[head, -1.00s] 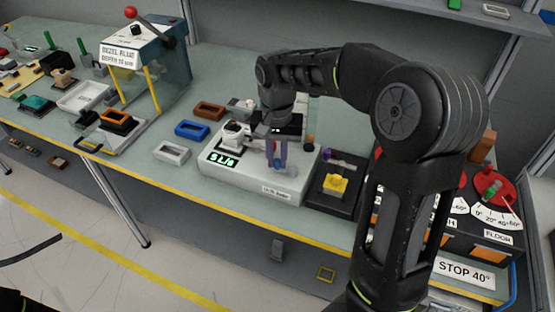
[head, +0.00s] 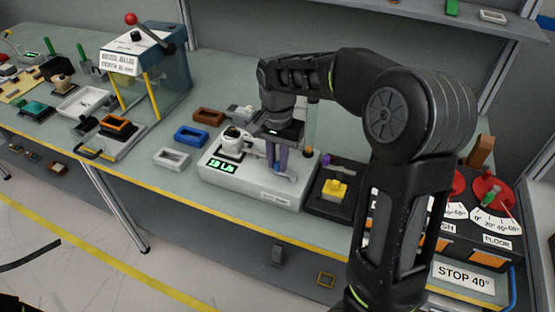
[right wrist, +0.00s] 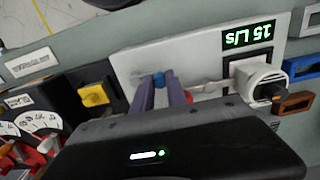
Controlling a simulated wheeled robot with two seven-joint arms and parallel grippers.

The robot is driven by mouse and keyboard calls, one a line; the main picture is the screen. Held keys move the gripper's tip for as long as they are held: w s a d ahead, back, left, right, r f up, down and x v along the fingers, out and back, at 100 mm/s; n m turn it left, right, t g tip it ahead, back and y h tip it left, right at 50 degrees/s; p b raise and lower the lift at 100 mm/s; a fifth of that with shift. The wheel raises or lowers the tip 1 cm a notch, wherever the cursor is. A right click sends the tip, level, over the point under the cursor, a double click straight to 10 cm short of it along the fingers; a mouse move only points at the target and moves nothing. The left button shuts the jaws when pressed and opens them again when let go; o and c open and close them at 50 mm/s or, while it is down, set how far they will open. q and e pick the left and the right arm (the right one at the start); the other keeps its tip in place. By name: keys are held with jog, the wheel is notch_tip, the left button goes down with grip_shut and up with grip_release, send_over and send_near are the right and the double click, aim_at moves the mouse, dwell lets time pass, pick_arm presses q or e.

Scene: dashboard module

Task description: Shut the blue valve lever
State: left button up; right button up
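The blue valve lever (right wrist: 158,78) shows as a small blue end on the white flow module (right wrist: 124,66), which also shows in the head view (head: 225,175). My right gripper (head: 277,168) points down at the module's right half, and its two purple fingers stand either side of the blue end in the right wrist view (right wrist: 161,88). Whether they press on it is unclear. The rest of the lever is mostly hidden. The green display (right wrist: 248,37) appears to read 15 L/s. My left gripper is not in view.
A black box with a yellow button (head: 334,188) stands right of the module. Grey (head: 171,158), blue (head: 190,134) and brown (head: 208,117) trays lie to its left. Red dials (head: 487,188) stand at the far right. The bench's yellow front edge is clear below the module.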

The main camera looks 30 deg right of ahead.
aim_at(278, 162)
jog(key=o, duration=0.4)
jog(key=shift+o, duration=0.2)
notch_tip(278, 162, up, 8)
jog(key=shift+f+b, duration=0.1)
jog(key=shift+b, duration=0.4)
